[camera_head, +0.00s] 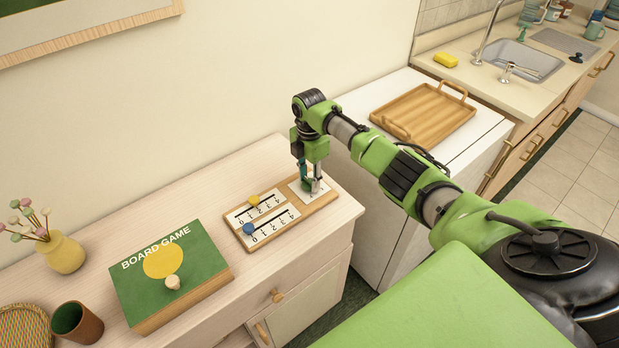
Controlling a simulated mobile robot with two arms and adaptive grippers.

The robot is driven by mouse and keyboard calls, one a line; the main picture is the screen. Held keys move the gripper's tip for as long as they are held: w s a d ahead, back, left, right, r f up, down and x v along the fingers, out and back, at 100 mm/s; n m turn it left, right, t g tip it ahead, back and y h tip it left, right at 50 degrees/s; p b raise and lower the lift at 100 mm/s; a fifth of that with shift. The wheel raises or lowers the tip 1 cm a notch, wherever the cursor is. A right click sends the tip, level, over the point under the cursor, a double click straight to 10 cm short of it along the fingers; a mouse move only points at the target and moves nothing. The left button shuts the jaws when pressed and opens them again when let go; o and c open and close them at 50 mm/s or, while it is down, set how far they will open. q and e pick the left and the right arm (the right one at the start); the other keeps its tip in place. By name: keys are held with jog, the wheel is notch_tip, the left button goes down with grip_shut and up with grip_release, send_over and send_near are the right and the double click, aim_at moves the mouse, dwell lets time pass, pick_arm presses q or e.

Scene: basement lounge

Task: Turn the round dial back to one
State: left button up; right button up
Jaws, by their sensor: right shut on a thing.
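A wooden board (249,244) lies on the light wooden cabinet. It carries two white number scales, one with a yellow slider knob (254,200) and one with a blue slider knob (249,228). At its right end is a white plate (322,194), where my right gripper (311,187) points straight down. The gripper is shut on the round dial, which its fingers mostly hide. I cannot read which number the dial points to. My left gripper is not in view.
A green board game box (195,262) with a small pale piece on top, a brown cup (78,323) and a yellow vase (62,254) stand to the left. A wooden tray (422,115) lies on the white unit behind my right arm. The wall rises behind the cabinet.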

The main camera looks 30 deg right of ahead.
aim_at(309, 180)
jog(key=shift+a, duration=0.1)
jog(key=o, duration=1.1)
jog(key=shift+o, duration=0.2)
notch_tip(309, 180, up, 12)
